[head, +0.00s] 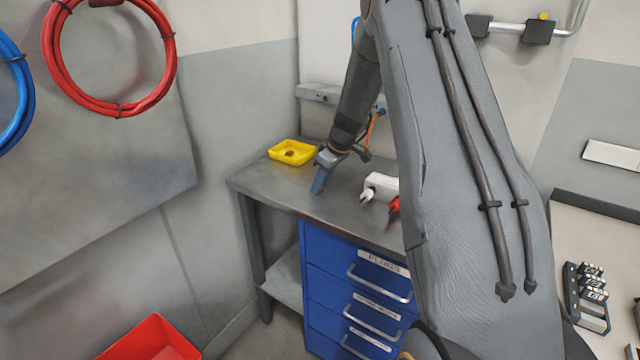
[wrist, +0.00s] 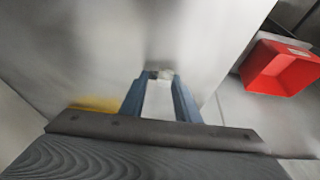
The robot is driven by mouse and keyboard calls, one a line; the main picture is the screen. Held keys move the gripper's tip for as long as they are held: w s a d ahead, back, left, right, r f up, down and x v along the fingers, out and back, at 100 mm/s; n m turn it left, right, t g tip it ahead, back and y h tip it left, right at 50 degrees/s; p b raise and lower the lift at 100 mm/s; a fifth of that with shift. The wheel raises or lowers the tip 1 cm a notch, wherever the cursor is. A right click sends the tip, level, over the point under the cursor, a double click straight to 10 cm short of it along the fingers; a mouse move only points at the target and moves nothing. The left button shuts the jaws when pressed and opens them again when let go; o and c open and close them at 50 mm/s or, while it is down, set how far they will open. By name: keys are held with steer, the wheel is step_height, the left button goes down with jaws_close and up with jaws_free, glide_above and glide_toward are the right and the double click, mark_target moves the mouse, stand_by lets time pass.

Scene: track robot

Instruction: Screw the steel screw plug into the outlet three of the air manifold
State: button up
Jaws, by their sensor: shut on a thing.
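My gripper (head: 319,183) is over the workbench, its blue fingers pointing down in front of the yellow tray. In the wrist view, the gripper (wrist: 159,78) is shut on a small pale metallic thing (wrist: 162,75) at its fingertips. It looks like the steel screw plug, but it is small and blurred. In the head view the fingers hide it. A grey bar with dark holes (head: 318,93) on the wall behind the bench looks like the air manifold. It stands apart from the gripper, and my arm covers its right part. I cannot tell which hole is outlet three.
The yellow tray (head: 292,152) sits at the bench's back left. A white block (head: 381,184) and a red thing (head: 394,206) lie right of the gripper. The workbench (head: 262,184) is clear at left. A red bin (head: 150,340) stands on the floor.

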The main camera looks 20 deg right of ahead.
steer(key=o, duration=1.1)
steer(key=shift+o, duration=0.2)
steer(key=shift+p, duration=0.4)
steer(key=shift+d+r, duration=0.1)
steer(key=shift+r, duration=0.1)
steer(key=s+b+v, duration=0.1)
steer(key=b+v, duration=0.3)
steer(key=v, duration=0.3)
steer(key=s+a+m+g+h, duration=0.1)
steer(key=s+a+m, duration=0.1)
steer(key=s+a, duration=0.4)
steer(key=s+a+m+g, duration=0.1)
steer(key=s+a, duration=0.6)
steer(key=s, duration=0.8)
steer(key=shift+a+f+m+h, duration=0.3)
steer(key=shift+f+m+h, duration=0.1)
steer(key=shift+m, duration=0.5)
steer(key=shift+o, duration=0.4)
steer(key=s+a+f+m, duration=0.1)
steer(key=s+a+m, duration=0.1)
steer(key=s, duration=0.8)
steer(key=shift+s+a+f+h, duration=0.2)
steer(key=shift+s+a+h, duration=0.1)
steer(key=shift+a, duration=0.1)
